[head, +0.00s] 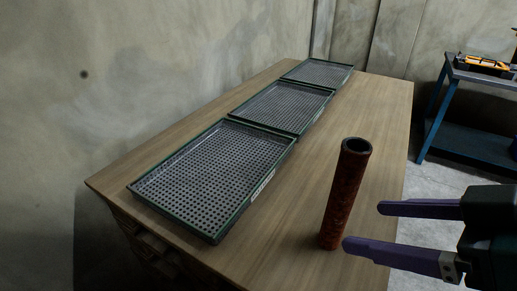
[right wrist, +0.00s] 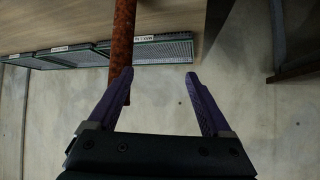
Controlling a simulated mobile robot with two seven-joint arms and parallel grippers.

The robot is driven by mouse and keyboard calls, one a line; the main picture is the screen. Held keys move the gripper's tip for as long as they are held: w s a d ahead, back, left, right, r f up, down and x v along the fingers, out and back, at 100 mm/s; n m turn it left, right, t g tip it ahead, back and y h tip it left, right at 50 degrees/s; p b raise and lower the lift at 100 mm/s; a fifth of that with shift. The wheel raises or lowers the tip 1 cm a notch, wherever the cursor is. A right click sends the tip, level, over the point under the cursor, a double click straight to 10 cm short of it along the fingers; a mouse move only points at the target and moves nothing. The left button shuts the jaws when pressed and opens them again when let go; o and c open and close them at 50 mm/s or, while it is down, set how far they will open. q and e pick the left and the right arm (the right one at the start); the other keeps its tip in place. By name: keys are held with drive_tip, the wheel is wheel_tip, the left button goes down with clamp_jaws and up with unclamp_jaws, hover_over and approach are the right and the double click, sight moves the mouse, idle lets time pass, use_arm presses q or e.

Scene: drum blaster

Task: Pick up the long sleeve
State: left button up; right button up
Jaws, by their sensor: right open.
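The long sleeve (head: 347,195) is a rusty reddish-brown hollow tube standing upright on the wooden table, near its right edge. Its open top faces up. My right gripper (head: 362,225) comes in from the right in the head view, with its two purple fingers apart and empty. The fingertips point at the lower half of the sleeve; the nearer finger's tip is close to its base. In the right wrist view the sleeve (right wrist: 122,40) shows beyond the left finger, not centred between the fingers of the gripper (right wrist: 160,73). Whether a finger touches it I cannot tell. My left gripper is not in view.
Three dark perforated trays with green rims, the nearest (head: 215,238), stand in a row along the left of the wooden table (head: 285,225). A blue workbench (head: 432,118) with an orange item stands at the right. The table between trays and sleeve is clear.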

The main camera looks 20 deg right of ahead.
sight(359, 182)
drive_tip(key=w+d+t+b, duration=0.2)
drive_tip(key=w+d, duration=0.1)
drive_tip(key=w+d+f+m+t+b, duration=0.1)
drive_tip(key=shift+w+d+h, duration=0.3)
drive_tip(key=shift+d, duration=0.1)
drive_tip(key=x, duration=0.3)
drive_tip(key=shift+w+r, duration=0.1)
drive_tip(key=shift+r, duration=0.05)
use_arm(q)
drive_tip(key=x, duration=0.4)
drive_tip(key=s+b+x, duration=0.1)
drive_tip(key=x, duration=0.1)
drive_tip(key=shift+a+f, duration=0.1)
drive_tip(key=shift+a, duration=0.1)
use_arm(e)
drive_tip(key=x, duration=0.6)
drive_tip(key=shift+w+r, duration=0.2)
drive_tip(key=shift+w, duration=0.15)
drive_tip(key=shift+a, duration=0.1)
drive_tip(key=shift+c, duration=0.3)
drive_tip(key=c, duration=0.9)
use_arm(q)
drive_tip(key=shift+d, duration=0.1)
use_arm(e)
clamp_jaws()
